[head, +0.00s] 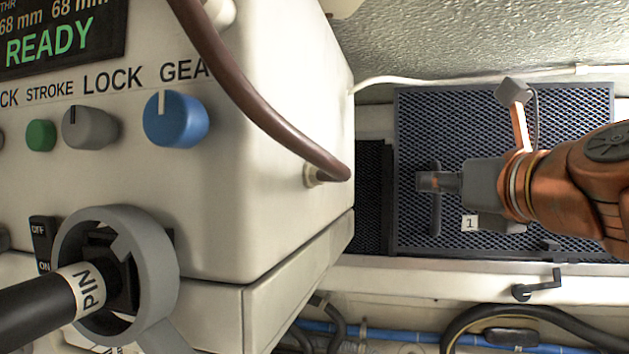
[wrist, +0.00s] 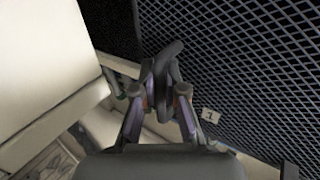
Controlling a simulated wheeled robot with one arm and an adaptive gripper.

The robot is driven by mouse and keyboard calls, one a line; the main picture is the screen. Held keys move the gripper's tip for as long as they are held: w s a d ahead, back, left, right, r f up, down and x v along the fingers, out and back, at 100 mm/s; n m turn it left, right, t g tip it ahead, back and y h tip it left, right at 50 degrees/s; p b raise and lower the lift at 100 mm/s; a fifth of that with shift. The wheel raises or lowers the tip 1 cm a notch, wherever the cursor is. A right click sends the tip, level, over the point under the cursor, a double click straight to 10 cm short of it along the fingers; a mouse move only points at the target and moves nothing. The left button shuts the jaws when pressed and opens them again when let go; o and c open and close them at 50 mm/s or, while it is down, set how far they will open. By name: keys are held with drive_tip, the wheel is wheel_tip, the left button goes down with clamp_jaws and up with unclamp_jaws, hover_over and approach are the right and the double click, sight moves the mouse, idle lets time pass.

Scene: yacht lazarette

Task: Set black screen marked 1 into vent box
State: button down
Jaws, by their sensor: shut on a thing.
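The black screen marked 1 (head: 560,130) is a wide mesh panel at the right of the head view, with a white tag reading 1 near its lower left. It also fills the right of the wrist view (wrist: 240,65). My gripper (head: 437,182) is at the screen's left part, shut on its dark upright bar handle (head: 435,215). The wrist view shows both fingers (wrist: 160,95) closed around the handle (wrist: 172,55). A narrower dark mesh strip (head: 372,200) shows just left of the screen. I cannot tell which part is the vent box; my arm hides some of the screen.
A large white machine (head: 300,120) with knobs fills the left, close to the screen. A brown hose (head: 262,112) curves over its corner. A small dark latch (head: 537,288) sits on the pale ledge below the screen. Hoses (head: 400,333) run along the bottom.

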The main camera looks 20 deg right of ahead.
drive_tip(key=w+d, duration=0.9)
drive_tip(key=w, duration=0.3)
drive_tip(key=shift+w+d, duration=0.3)
idle(1.8)
idle(0.5)
